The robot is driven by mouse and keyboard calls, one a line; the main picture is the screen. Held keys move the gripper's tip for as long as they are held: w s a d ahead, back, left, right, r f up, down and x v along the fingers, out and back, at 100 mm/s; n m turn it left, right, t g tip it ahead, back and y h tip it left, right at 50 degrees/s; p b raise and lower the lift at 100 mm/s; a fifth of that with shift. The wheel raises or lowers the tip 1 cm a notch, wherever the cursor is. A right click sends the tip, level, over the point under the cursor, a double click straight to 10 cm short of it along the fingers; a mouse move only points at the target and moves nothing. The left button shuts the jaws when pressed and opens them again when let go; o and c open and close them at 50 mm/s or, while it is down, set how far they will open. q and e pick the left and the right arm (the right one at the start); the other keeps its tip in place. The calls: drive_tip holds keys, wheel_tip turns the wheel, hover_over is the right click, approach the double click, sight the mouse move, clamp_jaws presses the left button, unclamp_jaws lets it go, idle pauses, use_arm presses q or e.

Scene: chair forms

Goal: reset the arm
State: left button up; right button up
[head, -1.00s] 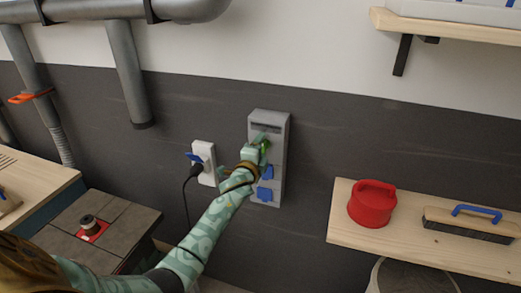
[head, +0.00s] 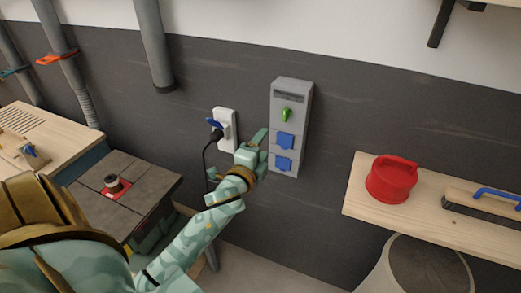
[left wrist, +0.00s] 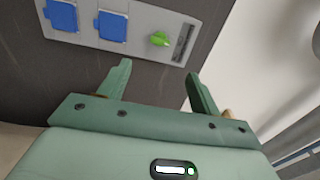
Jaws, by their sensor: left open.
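My left arm reaches in from the lower left in the head view. Its gripper (head: 243,151) is in front of the wall, just left of the grey switch box (head: 305,110). In the left wrist view the two fingers of this gripper (left wrist: 160,88) stand apart with nothing between them. The box carries a green knob (head: 287,115) and two blue socket covers (head: 284,152). The knob also shows in the left wrist view (left wrist: 159,39), beyond the fingers and apart from them. My right gripper is in neither view.
A white socket (head: 226,125) with a black plug and cable is left of the box. A machine table (head: 140,195) and wooden bench (head: 60,140) are at left.

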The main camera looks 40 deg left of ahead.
use_arm(q)
drive_tip(key=shift+s, duration=0.3)
idle(0.4)
drive_tip(key=s+d+f+n+g+h+b, duration=0.1)
drive_tip(key=s+d+f+n+g+b, duration=0.2)
drive_tip(key=f, duration=1.1)
drive_tip(key=s+f+n+g+h+b, duration=0.1)
drive_tip(key=s+f+n+g, duration=0.3)
drive_tip(key=f, duration=1)
drive_tip(key=s+d+f+n+g+h+b, duration=0.15)
drive_tip(key=s+f, duration=0.35)
drive_tip(key=f, duration=0.9)
drive_tip(key=s+d+f+n+g+b, duration=0.1)
drive_tip(key=s+f+g+b, duration=0.3)
drive_tip(key=s+f, duration=0.9)
drive_tip(key=s+d+f+n+g+b, duration=0.1)
drive_tip(key=s+d+f+g+b, duration=0.3)
drive_tip(key=s+f+b, duration=0.4)
drive_tip(key=s+f+h, duration=0.1)
drive_tip(key=s+f, duration=0.5)
drive_tip(key=s, duration=0.5)
drive_tip(key=shift+s+d+f+n, duration=0.2)
drive_tip(key=shift+s+n, duration=0.15)
drive_tip(key=shift+s, duration=0.05)
